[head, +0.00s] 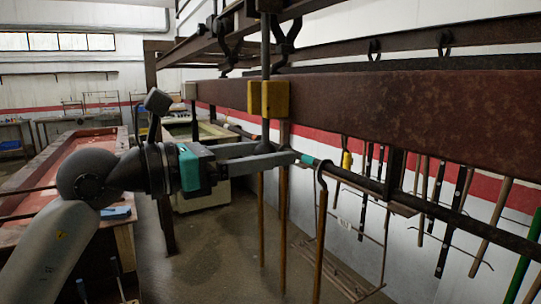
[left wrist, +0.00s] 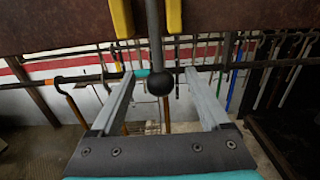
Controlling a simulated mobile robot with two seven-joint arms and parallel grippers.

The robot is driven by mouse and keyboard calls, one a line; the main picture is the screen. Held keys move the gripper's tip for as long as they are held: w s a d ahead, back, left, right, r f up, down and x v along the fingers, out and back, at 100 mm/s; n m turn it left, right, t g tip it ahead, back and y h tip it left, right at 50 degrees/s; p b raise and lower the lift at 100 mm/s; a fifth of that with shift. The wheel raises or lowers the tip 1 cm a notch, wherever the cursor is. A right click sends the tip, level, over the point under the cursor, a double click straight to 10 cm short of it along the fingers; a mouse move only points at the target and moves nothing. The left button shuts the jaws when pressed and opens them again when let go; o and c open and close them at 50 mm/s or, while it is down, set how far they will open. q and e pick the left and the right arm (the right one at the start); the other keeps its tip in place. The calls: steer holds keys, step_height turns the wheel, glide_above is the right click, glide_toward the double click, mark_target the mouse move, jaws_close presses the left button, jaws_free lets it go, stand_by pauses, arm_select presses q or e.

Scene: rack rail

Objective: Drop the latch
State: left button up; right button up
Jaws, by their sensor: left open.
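The latch is a dark upright rod (head: 265,55) ending in a black ball knob (head: 264,148). It passes through a yellow guide (head: 268,99) on the rusty beam. In the left wrist view the rod (left wrist: 154,35) hangs down between two yellow guide pieces (left wrist: 174,15), with the round knob (left wrist: 159,84) below. My left gripper (head: 281,152) is open, its two grey fingers on either side of the knob. In the left wrist view my left gripper (left wrist: 158,73) shows a gap between each finger and the knob. My right gripper is not in view.
The rusty beam (head: 370,115) runs across just above my gripper. A dark rail (head: 400,195) with a teal band (head: 308,160) lies beyond the fingers. Several long-handled tools hang near the wall. A red-topped table (head: 65,172) stands at the left. The floor (head: 225,240) below is open.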

arm_select(q)
steer(key=shift+b+v, duration=1.15)
steer(key=shift+v, duration=1.65)
steer(key=shift+w+f, duration=0.1)
